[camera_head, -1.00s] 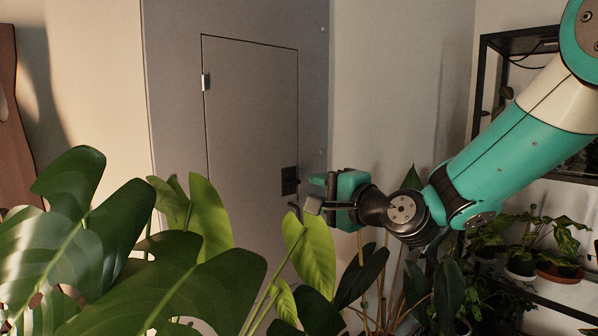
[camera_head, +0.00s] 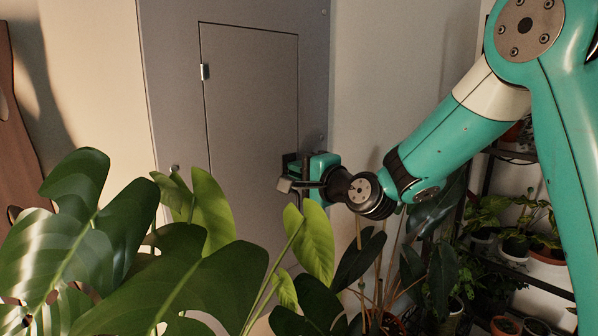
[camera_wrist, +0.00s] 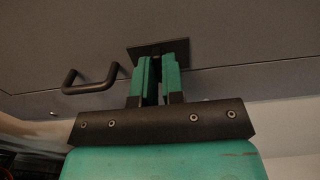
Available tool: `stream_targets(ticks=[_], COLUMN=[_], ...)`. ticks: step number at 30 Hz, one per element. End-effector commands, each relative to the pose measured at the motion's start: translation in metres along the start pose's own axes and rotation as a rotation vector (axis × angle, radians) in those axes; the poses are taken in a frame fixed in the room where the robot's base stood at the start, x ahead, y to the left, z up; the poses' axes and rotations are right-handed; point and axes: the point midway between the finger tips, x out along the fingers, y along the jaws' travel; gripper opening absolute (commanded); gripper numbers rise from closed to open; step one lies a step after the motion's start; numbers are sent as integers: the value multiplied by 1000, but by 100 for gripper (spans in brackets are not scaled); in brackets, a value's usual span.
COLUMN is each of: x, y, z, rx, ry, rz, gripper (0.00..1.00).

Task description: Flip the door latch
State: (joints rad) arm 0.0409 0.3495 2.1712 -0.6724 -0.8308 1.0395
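The door latch shows in the wrist view as a dark plate (camera_wrist: 160,48) on the grey door (camera_head: 250,90). My gripper (camera_head: 290,181) is at the latch, by the door's right edge, and hides most of it in the head view. In the wrist view the two teal fingers (camera_wrist: 157,68) stand close together with their tips in front of the plate. A narrow dark gap runs between them; I cannot tell whether the latch's lever is in it or whether the fingers press on it.
A dark bar handle (camera_wrist: 90,78) is left of the fingers in the wrist view. Large leaves (camera_head: 170,270) fill the lower left and middle in the head view, close below my gripper. A dark shelf with potted plants (camera_head: 516,240) stands at the right.

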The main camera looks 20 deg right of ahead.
Motion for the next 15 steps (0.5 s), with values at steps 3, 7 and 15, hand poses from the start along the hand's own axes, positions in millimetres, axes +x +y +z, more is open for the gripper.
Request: stream_targets(ticks=[3, 7, 15], x=[0, 0, 0], y=[0, 1, 4], z=[0, 0, 0], rx=[-3, -22, -155], ry=[0, 0, 0], rz=[1, 0, -2], gripper=[0, 0, 0])
